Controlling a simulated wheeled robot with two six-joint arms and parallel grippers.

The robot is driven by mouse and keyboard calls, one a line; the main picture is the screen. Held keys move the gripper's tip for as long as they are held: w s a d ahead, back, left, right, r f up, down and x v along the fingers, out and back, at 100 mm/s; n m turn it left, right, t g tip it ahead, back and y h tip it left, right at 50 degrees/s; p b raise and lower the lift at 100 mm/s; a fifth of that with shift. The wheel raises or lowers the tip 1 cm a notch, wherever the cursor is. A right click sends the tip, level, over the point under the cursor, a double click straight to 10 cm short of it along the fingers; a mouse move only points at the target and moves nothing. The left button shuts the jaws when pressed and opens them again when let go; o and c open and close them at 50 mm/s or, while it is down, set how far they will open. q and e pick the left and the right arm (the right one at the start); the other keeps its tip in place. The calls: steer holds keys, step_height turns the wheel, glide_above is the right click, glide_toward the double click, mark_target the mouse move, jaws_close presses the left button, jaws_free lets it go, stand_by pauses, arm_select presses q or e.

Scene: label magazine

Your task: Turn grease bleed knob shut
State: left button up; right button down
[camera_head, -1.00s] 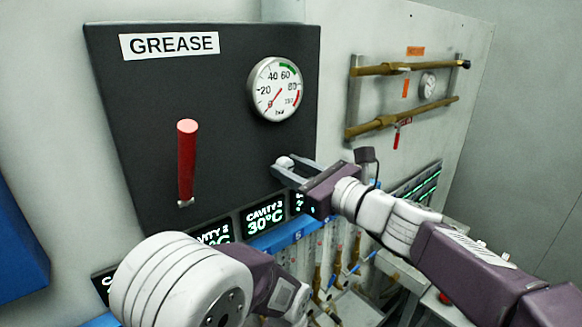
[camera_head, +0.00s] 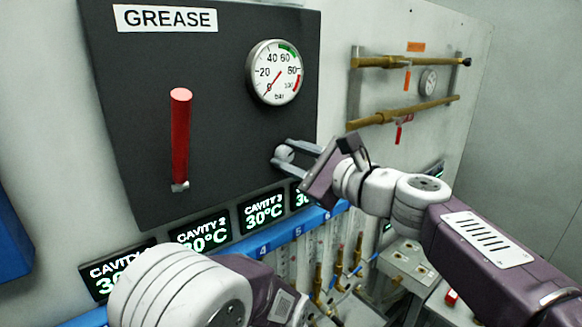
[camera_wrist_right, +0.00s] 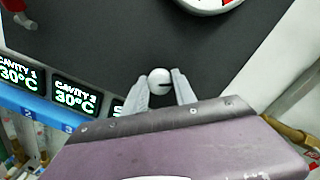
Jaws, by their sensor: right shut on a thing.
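The grease bleed knob (camera_head: 284,154) is a small round white knob on the dark GREASE panel (camera_head: 228,120), below the pressure gauge. It also shows in the right wrist view (camera_wrist_right: 159,77), with a dark slot mark on its face. My right gripper (camera_head: 281,156) has one finger on each side of the knob and is shut on it; in the right wrist view the fingers (camera_wrist_right: 158,85) flank it. My left arm shows at the bottom of the head view, but its fingertips cannot be made out.
The gauge (camera_head: 275,72) has its needle low. A red lever (camera_head: 181,140) stands left of the knob. Cavity temperature displays (camera_head: 263,213) and a blue numbered rail (camera_head: 285,238) run below the panel. Brass pipes (camera_head: 410,112) are on the wall to the right.

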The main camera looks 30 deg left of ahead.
steer(key=n+b, duration=0.3)
steer(key=n, duration=0.3)
steer(key=shift+f, duration=0.15)
steer(key=n+b, duration=0.2)
steer(key=n, duration=0.3)
steer(key=shift+t+b, duration=0.3)
steer(key=shift+b, duration=0.1)
steer(key=shift+n+h, duration=0.3)
steer(key=shift+n, duration=0.1)
steer(key=c, duration=1)
jaws_free()
steer(key=shift+a, duration=0.1)
steer(key=shift+c, duration=0.2)
steer(key=shift+s+d+b, duration=0.15)
steer(key=shift+d+b, duration=0.2)
steer(key=shift+b, duration=0.05)
steer(key=b+v, duration=0.3)
steer(key=v, duration=0.5)
